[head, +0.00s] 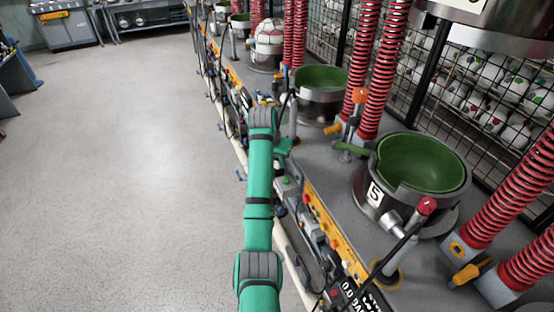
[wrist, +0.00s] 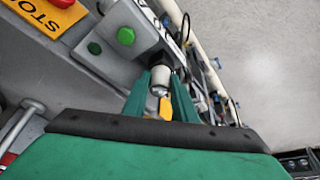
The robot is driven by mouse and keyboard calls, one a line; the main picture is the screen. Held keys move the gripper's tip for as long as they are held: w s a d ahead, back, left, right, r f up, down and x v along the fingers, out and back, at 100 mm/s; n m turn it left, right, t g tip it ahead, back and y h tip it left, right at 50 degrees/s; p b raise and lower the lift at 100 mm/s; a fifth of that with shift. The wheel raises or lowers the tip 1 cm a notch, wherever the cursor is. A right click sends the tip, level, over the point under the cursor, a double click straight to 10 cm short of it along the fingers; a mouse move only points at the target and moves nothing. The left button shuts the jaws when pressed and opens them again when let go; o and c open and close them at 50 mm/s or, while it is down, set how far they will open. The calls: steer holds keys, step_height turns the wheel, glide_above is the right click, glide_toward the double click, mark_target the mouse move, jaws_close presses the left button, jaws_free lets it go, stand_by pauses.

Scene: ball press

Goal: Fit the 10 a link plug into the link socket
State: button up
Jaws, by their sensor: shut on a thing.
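In the wrist view my gripper (wrist: 162,80) has its two green fingers closed around a small pale grey cylindrical piece with a shiny metal end, which looks like the link plug (wrist: 160,77). Its far end is at a dark round part by the grey control box. I cannot tell whether it is in the socket, touching it or just in front. The link socket cannot be made out for sure. In the head view my green arm reaches forward along the machine row, and the held piece is too small or hidden there.
A grey box with a green button (wrist: 126,36) and a yellow stop label (wrist: 50,14) is close to my fingers. Press bowls (head: 422,162), red springs (head: 368,70) and cables line the bench on the right. The grey floor (head: 130,170) on the left is clear.

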steer(key=shift+f, duration=0.3)
steer(key=shift+f, duration=0.15)
steer(key=o, duration=1.1)
steer(key=shift+d, duration=0.1)
steer(key=shift+s+r, duration=0.1)
steer(key=shift+r, duration=0.35)
steer(key=v, duration=1)
steer(key=shift+s+a+f, duration=0.1)
steer(key=shift+a+f, duration=0.05)
steer(key=shift+a, duration=0.1)
